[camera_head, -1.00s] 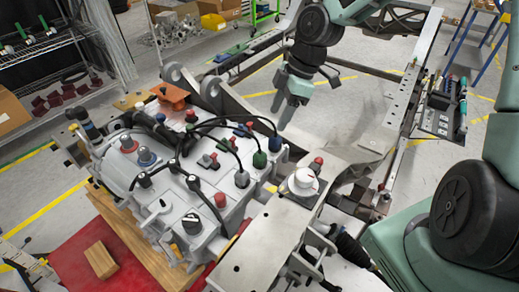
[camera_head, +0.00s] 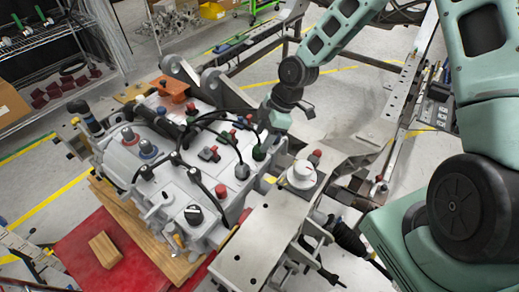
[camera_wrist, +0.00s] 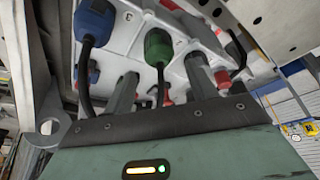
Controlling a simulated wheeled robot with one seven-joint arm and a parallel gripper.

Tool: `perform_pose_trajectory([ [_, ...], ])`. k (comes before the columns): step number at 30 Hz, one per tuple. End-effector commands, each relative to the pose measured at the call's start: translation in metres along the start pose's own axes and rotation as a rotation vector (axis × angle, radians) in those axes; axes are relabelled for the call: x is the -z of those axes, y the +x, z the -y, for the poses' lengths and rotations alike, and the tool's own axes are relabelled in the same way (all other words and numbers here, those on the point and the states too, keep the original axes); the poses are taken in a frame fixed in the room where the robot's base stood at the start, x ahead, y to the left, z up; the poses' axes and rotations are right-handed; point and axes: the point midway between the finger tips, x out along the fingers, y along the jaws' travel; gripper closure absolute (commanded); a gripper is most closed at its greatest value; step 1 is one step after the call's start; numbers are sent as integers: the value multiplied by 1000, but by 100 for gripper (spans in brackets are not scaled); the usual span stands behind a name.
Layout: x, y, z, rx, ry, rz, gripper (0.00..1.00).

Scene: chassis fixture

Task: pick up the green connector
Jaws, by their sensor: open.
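The green connector (camera_wrist: 158,46) stands on the grey housing, with a black cable running from it. In the wrist view it shows between and just beyond my two fingertips. In the head view the green connector (camera_head: 259,153) is at the housing's right edge, partly covered by my gripper. My gripper (camera_head: 268,135) is directly above and beside it, pointing down. In the wrist view my gripper (camera_wrist: 163,76) is open, with one finger on each side of the cable and nothing held. I cannot tell whether a finger touches the connector.
A blue connector (camera_wrist: 94,22) sits left of the green one in the wrist view. The grey housing (camera_head: 165,190) carries several other connectors, knobs and looping black cables. A white round cap (camera_head: 301,175) stands on the metal frame to the right. A wooden block (camera_head: 104,250) lies on red board.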

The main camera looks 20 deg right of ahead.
Motion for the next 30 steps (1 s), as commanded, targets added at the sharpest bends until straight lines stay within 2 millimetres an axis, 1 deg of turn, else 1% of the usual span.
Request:
perform_pose_trajectory([
  [9,-4,41,1,3,0,1,43],
  [13,-5,48,1,2,0,0,43],
  [18,-5,48,1,1,0,0,43],
  [19,-5,48,1,1,0,0,46],
  [20,-5,48,1,1,0,0,54],
  [21,-5,48,1,1,0,0,65],
  [23,-5,48,1,1,0,0,82],
  [24,-5,48,1,1,0,0,93],
  [25,-5,48,1,1,0,0,100],
  [30,-5,47,0,1,0,0,100],
])
